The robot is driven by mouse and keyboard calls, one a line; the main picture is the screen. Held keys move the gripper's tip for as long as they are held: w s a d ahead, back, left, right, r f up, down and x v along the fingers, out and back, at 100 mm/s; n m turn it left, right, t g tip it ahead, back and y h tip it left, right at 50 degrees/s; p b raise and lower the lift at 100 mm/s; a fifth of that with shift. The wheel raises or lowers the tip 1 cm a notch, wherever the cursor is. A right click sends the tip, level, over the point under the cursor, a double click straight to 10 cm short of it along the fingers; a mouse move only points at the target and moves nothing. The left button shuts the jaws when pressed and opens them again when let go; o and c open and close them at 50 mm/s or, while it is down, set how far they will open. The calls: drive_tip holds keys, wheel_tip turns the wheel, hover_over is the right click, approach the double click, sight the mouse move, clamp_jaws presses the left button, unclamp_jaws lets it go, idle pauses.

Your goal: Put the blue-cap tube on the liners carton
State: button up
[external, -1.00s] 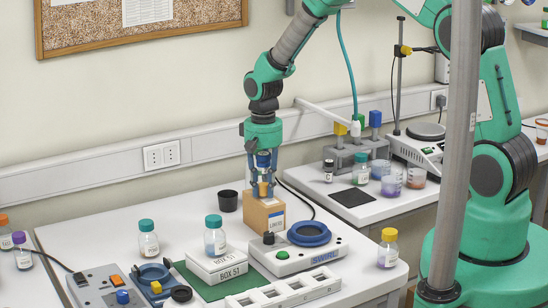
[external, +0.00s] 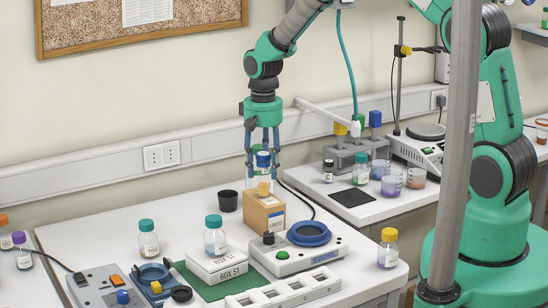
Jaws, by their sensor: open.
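The blue-cap tube (external: 263,159) stands upright, apparently on top of the brown liners carton (external: 258,218). Its base is partly hidden behind a small yellow-orange piece (external: 263,189) on the carton's top. My gripper (external: 262,172) points straight down over the carton. Its fingers are spread to the left and right of the tube, with its palm above the blue cap. The fingers look clear of the tube, though small gaps are hard to judge from this view.
A black cup (external: 228,201) stands left of the carton, and the swirl device (external: 295,254) with a blue ring stands in front. A teal-capped bottle (external: 215,236) sits on a white box (external: 216,268). Another teal-capped bottle (external: 148,239) stands farther left. A yellow-capped bottle (external: 388,248) stands right.

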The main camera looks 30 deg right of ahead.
sight(263, 154)
wheel_tip(263, 154, up, 6)
drive_tip(key=shift+r, duration=0.25)
idle(0.9)
drive_tip(key=shift+d+r, duration=0.1)
drive_tip(key=shift+r, duration=0.2)
drive_tip(key=s+d+r+t, duration=0.1)
drive_tip(key=s+d+r, duration=0.3)
drive_tip(key=s+r, duration=0.55)
drive_tip(key=s+d+r+t, duration=0.2)
drive_tip(key=s+d+r, duration=0.3)
drive_tip(key=r, duration=0.7)
drive_tip(key=s+d+r+n+t, duration=0.1)
drive_tip(key=s+d+r, duration=0.1)
drive_tip(key=s, duration=1)
drive_tip(key=s+d+r+t, duration=0.1)
drive_tip(key=s+d+r, duration=0.2)
drive_tip(key=s, duration=0.9)
drive_tip(key=shift+s+d+r+n+t, duration=0.15)
drive_tip(key=shift+s+r+n+t, duration=0.15)
drive_tip(key=shift+s+r+n, duration=0.15)
drive_tip(key=shift+w, duration=0.1)
